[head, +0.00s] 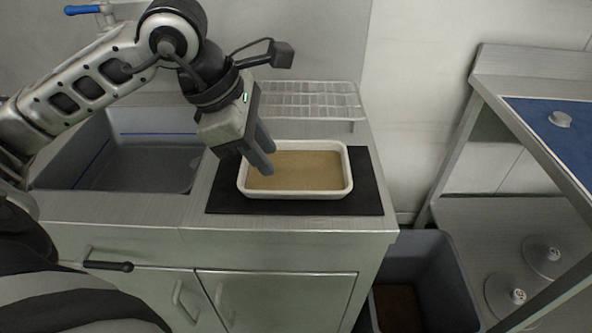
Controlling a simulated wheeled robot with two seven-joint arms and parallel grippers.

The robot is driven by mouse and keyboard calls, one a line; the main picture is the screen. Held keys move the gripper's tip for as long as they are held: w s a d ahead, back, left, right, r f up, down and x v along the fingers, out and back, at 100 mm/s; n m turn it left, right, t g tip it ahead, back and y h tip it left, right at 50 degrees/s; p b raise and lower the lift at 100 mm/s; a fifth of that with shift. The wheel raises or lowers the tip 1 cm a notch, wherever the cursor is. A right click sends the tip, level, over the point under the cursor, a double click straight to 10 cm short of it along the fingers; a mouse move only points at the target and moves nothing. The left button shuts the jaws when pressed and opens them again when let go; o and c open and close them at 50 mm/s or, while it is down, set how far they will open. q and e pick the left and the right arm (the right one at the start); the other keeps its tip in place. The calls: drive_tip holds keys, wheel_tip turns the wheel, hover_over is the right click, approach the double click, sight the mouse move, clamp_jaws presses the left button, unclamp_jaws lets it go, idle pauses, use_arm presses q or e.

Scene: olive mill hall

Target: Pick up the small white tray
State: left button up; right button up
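The small white tray (346,178) lies flat on a black mat (370,195) on the steel counter, right of the sink. Its inside shows a flat tan surface. My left gripper (263,163) comes down from above at the tray's left end. Its fingers point down and overlap the tray's left rim in the picture. Whether they touch the rim, and how far apart the fingers are, is hard to make out. My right gripper does not show.
An empty grey sink (150,165) lies left of the mat. A wire rack (310,98) stands behind the tray. A grey bin (440,270) is on the floor right of the counter. A steel table with a blue top (560,140) stands at the right.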

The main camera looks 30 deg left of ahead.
sight(290, 187)
use_arm(q)
drive_tip(key=x, duration=0.4)
drive_tip(key=shift+f, duration=0.15)
drive_tip(key=shift+d+p+x, duration=0.1)
drive_tip(key=shift+p+x, duration=0.1)
drive_tip(key=shift+x, duration=1.1)
drive_tip(key=shift+d+p+x, duration=0.15)
drive_tip(key=shift+x, duration=1.15)
drive_tip(key=shift+s, duration=0.25)
clamp_jaws()
